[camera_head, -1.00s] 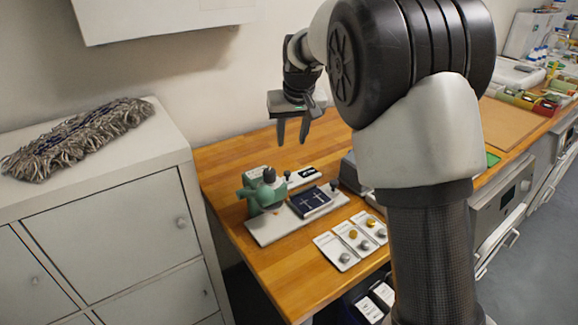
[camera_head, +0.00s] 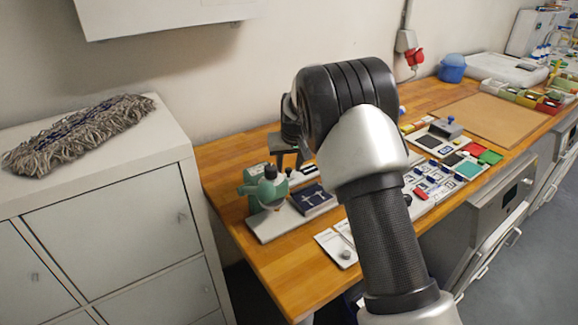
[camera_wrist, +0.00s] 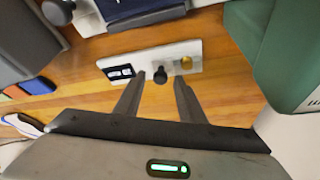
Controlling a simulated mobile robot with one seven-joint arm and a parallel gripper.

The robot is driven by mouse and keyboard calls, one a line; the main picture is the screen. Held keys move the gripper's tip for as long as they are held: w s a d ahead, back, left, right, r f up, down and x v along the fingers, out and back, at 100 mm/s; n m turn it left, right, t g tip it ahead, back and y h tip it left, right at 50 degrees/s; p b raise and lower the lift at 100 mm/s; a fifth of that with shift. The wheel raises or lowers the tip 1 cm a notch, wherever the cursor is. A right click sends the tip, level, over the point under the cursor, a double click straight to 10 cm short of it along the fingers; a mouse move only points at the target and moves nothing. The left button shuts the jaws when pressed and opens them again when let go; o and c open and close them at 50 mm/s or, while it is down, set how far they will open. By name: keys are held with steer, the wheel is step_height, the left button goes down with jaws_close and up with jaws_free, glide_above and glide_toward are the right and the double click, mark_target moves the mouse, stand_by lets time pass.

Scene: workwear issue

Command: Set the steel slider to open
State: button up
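A small pale plate (camera_wrist: 150,62) lies on the wooden bench; it looks like the slider, though I cannot read its markings. It bears a dark upright knob (camera_wrist: 160,75), a black label at its left and a yellowish spot at its right in the wrist view. The plate also shows in the head view (camera_head: 303,173), partly hidden. My gripper (camera_wrist: 160,80) is open, its two fingers pointing at the plate, with the knob between their tips in the picture. I cannot tell the remaining height. In the head view my arm hides part of my gripper (camera_head: 290,164).
A green press-like device (camera_head: 262,188) stands close by on a pale base, beside a dark blue block (camera_head: 313,198). Pale cards (camera_head: 336,250) with round knobs lie in front, partly hidden. Panels and coloured pads (camera_head: 468,169) lie to the right. A grey cabinet (camera_head: 110,215) stands left.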

mark_target(297, 177)
jaws_close()
steer(key=shift+w+d, duration=0.4)
steer(key=shift+d, duration=0.25)
steer(key=shift+w+d, duration=0.4)
steer(key=shift+d, duration=0.2)
jaws_free()
steer(key=shift+r, duration=0.1)
steer(key=v, duration=1.7)
steer(key=shift+p, duration=0.35)
steer(key=shift+s+r, duration=0.1)
steer(key=shift+r, duration=0.05)
